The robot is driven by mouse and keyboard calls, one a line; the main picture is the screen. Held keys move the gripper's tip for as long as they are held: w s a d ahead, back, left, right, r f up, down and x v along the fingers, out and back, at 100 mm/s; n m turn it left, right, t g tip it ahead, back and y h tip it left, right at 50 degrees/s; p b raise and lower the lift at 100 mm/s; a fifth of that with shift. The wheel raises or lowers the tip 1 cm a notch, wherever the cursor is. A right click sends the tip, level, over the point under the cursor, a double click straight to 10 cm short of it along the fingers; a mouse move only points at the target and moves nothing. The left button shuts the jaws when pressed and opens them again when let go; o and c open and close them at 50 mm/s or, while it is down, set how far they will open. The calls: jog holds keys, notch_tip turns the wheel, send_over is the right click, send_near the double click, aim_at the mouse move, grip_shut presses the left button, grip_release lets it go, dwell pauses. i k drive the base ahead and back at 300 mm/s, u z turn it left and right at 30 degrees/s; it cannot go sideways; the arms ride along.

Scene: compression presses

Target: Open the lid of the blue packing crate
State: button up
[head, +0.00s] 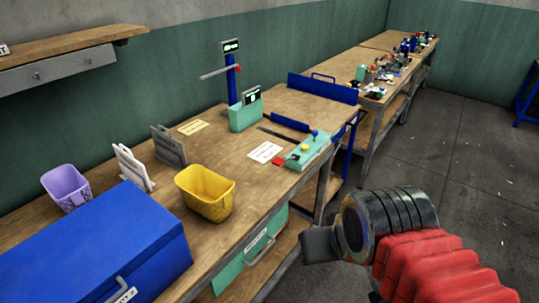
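The blue packing crate (95,245) sits on the near left end of the wooden workbench. Its flat lid is down, and a pale handle (120,285) with a white label shows on its front side. The crate's left and near parts are cut off by the picture edge. My arm (390,225), with a black ribbed section and a red sleeve, is at the lower right, in front of the bench and well apart from the crate. I cannot make out the fingertips of my gripper, so its opening does not show.
A yellow basket (205,192) stands just right of the crate, a purple basket (66,188) behind it. Grey upright holders (168,146) stand near them. A green-and-blue press (244,110) and a control box (308,150) are farther along.

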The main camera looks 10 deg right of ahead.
aim_at(79, 258)
jog(key=u, duration=1.9)
